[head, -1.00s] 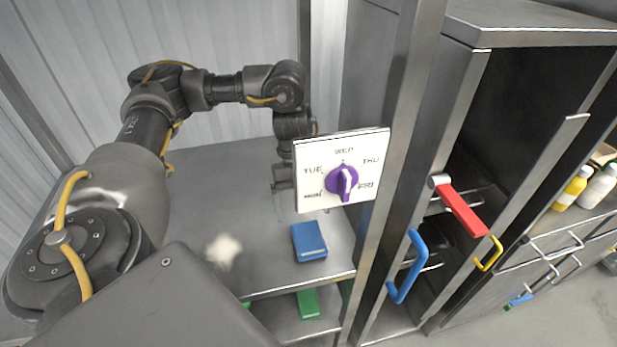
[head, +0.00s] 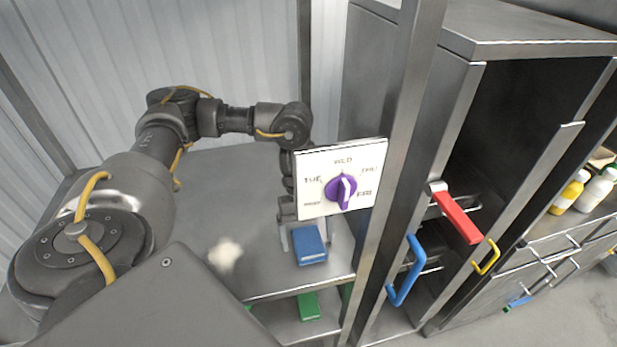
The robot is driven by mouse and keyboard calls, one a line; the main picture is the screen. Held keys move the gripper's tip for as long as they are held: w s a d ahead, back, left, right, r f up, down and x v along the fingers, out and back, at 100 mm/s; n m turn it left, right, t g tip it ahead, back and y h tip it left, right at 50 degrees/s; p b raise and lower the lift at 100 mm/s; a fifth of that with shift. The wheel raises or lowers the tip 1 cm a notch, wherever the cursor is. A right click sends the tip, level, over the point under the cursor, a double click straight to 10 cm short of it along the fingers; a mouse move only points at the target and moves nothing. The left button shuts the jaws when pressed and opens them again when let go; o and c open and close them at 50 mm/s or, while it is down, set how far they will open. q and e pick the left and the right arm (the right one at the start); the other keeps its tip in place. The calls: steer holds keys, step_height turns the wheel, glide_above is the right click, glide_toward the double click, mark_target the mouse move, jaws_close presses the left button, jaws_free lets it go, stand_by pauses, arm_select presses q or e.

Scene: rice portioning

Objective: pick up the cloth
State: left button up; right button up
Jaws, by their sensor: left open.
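The blue cloth (head: 310,245), a folded block-like piece, lies on the grey metal table (head: 262,279) near its front right edge. My left gripper (head: 307,243) is open, with one finger at the left of the cloth and the other at its right. The gripper reaches down from behind the cloth, and its upper part is partly hidden by the white day-dial panel. I cannot tell whether the fingers touch the cloth. My right gripper is not in view.
The white panel (head: 317,203) with a purple knob (head: 341,189) hangs close before the gripper. A small pale heap (head: 225,255) lies left of the cloth. Green items (head: 308,306) sit on the lower shelf. A metal post (head: 400,130) and cabinet (head: 530,35) stand at the right.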

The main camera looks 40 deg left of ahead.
mark_target(307, 237)
arm_select(q)
steer(key=c, duration=1.1)
steer(key=shift+o, duration=0.2)
step_height(307, 237, up, 10)
steer(key=b, duration=0.1)
